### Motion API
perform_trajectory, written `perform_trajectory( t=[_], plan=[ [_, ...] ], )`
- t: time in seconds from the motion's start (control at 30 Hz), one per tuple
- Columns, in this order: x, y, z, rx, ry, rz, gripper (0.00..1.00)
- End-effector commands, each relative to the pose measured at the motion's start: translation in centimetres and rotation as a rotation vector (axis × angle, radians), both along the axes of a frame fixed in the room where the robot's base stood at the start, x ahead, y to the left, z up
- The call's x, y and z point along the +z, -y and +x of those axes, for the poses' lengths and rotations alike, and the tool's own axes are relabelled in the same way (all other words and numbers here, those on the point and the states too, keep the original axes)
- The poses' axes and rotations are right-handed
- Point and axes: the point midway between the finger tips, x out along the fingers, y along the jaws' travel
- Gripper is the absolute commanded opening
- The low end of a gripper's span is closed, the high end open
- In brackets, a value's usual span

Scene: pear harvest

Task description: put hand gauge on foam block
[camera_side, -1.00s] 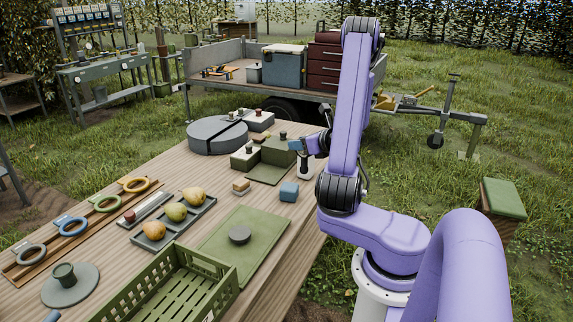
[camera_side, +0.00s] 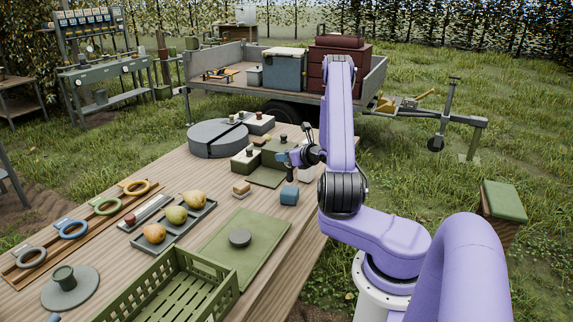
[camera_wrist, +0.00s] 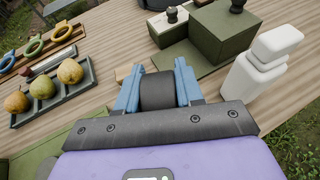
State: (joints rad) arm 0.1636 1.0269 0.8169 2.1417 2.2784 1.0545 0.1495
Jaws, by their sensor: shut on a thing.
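My gripper (camera_side: 287,159) has blue fingers and is shut on a dark cylindrical thing, which I take to be the hand gauge (camera_wrist: 157,91). In the wrist view the gauge sits between the two fingers (camera_wrist: 158,88). In the side view the gauge (camera_side: 290,173) hangs upright below the fingers. A small blue block (camera_side: 289,194), which looks like the foam block, stands on the table near its right edge. The gauge is above and behind this block, apart from it. The block is hidden in the wrist view.
A white bottle (camera_wrist: 264,61) stands close to the right of my gripper. Green boxes with dark knobs (camera_wrist: 222,30) stand behind it. A small tan block (camera_side: 241,187), a grey tray with pears (camera_side: 171,238), a green mat (camera_side: 227,262) and a green crate (camera_side: 222,278) lie nearer.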

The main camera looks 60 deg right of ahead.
Motion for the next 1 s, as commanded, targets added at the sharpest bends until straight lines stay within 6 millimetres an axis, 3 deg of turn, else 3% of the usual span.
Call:
perform_trajectory(
  t=[0.3, 0.73, 0.77, 0.8, 0.83, 1.0],
  plan=[
    [-3.1, 0.1, 0.1, 0.0, 0.0, 0.001, 0.01],
    [-3.5, 0.1, 0.1, 0.0, 0.001, 0.0, 0.01],
    [-3.5, 0.1, 0.1, 0.0, 0.0, 0.0, 0.43],
    [-3.5, 0.1, 0.1, 0.0, 0.001, 0.0, 0.56],
    [-3.5, 0.1, 0.1, 0.0, 0.0, 0.0, 0.62],
    [-3.5, 0.1, 0.1, 0.0, 0.0, 0.0, 0.62]
  ],
)
